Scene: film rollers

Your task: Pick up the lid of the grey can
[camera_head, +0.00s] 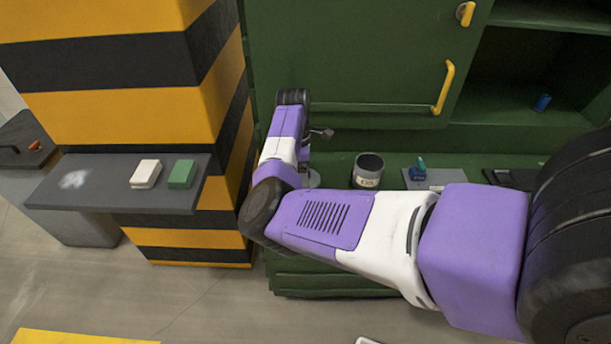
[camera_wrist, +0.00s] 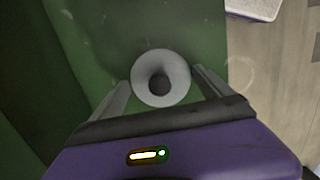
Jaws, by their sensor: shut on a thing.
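The grey can (camera_head: 369,172) stands on the green ledge in the head view, its top open and its inside dark. A label shows on its front. The lid (camera_wrist: 160,92) is a round pale grey disc with a dark knob at its centre, seen from above in the wrist view. My gripper (camera_wrist: 161,84) is shut on the lid, with one finger on each side of it. In the head view a pale edge of the lid (camera_head: 313,178) shows just left of the can, beside my arm. My fingers are mostly hidden there.
A blue-green item (camera_head: 419,168) stands on a grey plate (camera_head: 439,178) right of the can. A green cabinet with a yellow handle (camera_head: 443,87) rises behind. At left, a dark shelf (camera_head: 95,190) on the striped pillar holds a white block (camera_head: 146,173) and a green block (camera_head: 181,173).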

